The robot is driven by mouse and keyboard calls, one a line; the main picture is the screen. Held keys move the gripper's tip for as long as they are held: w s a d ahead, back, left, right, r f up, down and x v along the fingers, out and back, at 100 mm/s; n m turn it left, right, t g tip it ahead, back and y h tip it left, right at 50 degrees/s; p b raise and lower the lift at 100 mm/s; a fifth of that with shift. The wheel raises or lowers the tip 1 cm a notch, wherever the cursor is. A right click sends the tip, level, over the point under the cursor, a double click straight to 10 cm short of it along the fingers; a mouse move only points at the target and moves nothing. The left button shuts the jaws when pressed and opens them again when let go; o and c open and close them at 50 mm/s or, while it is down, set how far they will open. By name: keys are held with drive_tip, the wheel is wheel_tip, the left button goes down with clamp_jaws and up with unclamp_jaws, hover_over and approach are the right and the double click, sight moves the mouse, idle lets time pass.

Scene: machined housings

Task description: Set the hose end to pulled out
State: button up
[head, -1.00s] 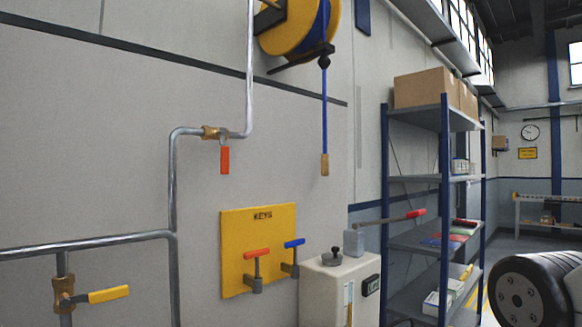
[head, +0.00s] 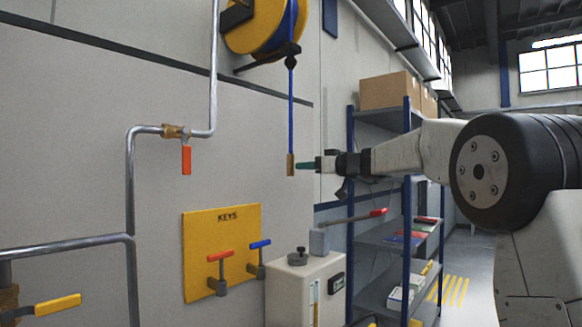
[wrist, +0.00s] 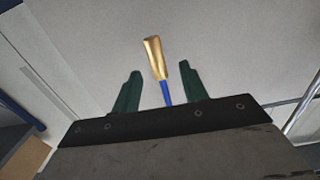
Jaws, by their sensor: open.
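The hose end is a brass fitting (head: 291,165) hanging on a blue hose (head: 291,105) from the yellow hose reel (head: 262,25) on the wall. My gripper (head: 308,166) has come in from the right, with its green fingertips close to the brass fitting in the head view. In the wrist view the open green fingers (wrist: 158,90) stand on either side of the hose line, and the brass fitting (wrist: 155,57) shows between and beyond their tips. I cannot tell whether a finger touches it.
A yellow key board (head: 195,240) with red and blue handles is on the wall below. A pale cabinet (head: 283,290) with a red-tipped lever stands beside it. Shelving (head: 351,200) stands behind my arm. Pipes with a red-handled valve (head: 187,160) run at left.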

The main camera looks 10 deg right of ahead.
sight(291, 165)
drive_tip(key=x, duration=0.8)
drive_tip(key=shift+w+d+r, duration=0.25)
drive_tip(key=shift+r, duration=0.05)
